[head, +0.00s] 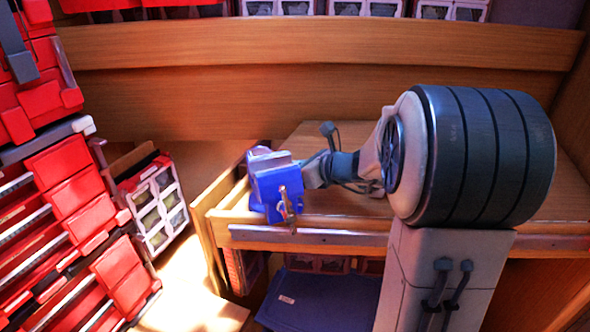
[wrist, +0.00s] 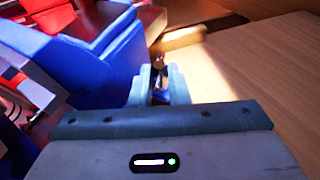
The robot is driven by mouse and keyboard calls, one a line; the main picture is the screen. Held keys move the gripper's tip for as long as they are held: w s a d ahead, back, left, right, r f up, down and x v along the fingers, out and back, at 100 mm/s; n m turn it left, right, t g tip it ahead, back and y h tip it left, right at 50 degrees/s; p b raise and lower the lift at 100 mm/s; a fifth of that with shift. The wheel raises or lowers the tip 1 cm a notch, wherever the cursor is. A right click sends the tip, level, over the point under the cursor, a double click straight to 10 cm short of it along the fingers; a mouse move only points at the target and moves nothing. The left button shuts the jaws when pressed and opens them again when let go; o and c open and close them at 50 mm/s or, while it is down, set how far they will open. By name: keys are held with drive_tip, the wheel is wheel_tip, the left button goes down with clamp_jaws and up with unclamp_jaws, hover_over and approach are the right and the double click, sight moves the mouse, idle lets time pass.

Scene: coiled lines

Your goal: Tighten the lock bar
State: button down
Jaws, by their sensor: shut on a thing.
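A blue vise (head: 272,185) with a grey jaw top stands at the left front corner of the wooden bench. A brassy bar (head: 287,205) hangs on its front face. My gripper (head: 304,174) is at the right side of the vise, its fingertips mostly hidden in the head view. In the wrist view the blue vise (wrist: 95,55) fills the left, close beside my fingers (wrist: 159,85). They are shut on a small, dark, brownish piece, the lock bar (wrist: 159,64), whose end shows just beyond the fingertips. Most of it is hidden between the fingers.
The wooden bench top (head: 320,137) is clear behind my arm. A metal strip (head: 310,237) runs along its front edge. Red tool drawers (head: 70,190) and a red-and-white organizer case (head: 158,205) stand to the left. A blue bin (head: 318,300) sits below the bench.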

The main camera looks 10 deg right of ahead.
drive_tip(key=c, duration=1.4)
unclamp_jaws()
drive_tip(key=shift+a, duration=0.1)
drive_tip(key=shift+g+p, duration=0.3)
